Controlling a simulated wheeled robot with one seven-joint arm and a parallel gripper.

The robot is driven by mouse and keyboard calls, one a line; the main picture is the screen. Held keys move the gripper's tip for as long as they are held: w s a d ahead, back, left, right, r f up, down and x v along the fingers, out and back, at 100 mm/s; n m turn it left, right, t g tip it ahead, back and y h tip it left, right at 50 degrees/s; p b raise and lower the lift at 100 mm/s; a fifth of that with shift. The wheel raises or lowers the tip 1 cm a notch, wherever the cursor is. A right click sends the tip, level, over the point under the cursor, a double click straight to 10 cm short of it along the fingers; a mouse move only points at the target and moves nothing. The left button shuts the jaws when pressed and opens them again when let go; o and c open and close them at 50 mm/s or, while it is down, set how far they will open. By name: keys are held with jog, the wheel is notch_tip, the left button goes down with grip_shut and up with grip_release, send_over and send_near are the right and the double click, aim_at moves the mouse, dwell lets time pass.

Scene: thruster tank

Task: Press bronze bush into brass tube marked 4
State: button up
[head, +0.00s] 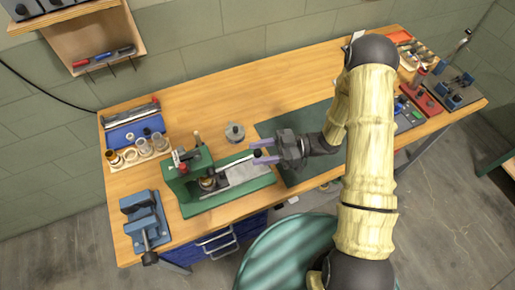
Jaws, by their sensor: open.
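My gripper (256,153), with two purple fingers, is open and points left over the right end of the green press (232,197). A small dark knob shows between the fingertips; I cannot tell whether they touch it. A small brass-coloured piece (208,183) sits upright in the press, below its head, left of my gripper. A wooden rack (152,157) at the left holds several ring- or tube-shaped parts, some bronze-coloured (114,158). No number 4 can be read, so I cannot tell which part is the marked brass tube or the bush.
A grey round piece with a knob (235,132) stands behind the press. A blue vise (144,222) is at the front left, a blue tray (133,133) at the back left. A dark green mat (300,180) lies under my arm. The back middle is clear.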

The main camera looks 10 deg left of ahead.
jog(key=shift+s+a, duration=0.2)
jog(key=shift+a, duration=0.25)
jog(key=shift+c, duration=0.3)
grip_shut()
jog(key=shift+f+b, duration=0.4)
jog(key=shift+b, duration=0.25)
jog(key=shift+r, duration=0.1)
jog(key=shift+o, duration=0.3)
grip_release()
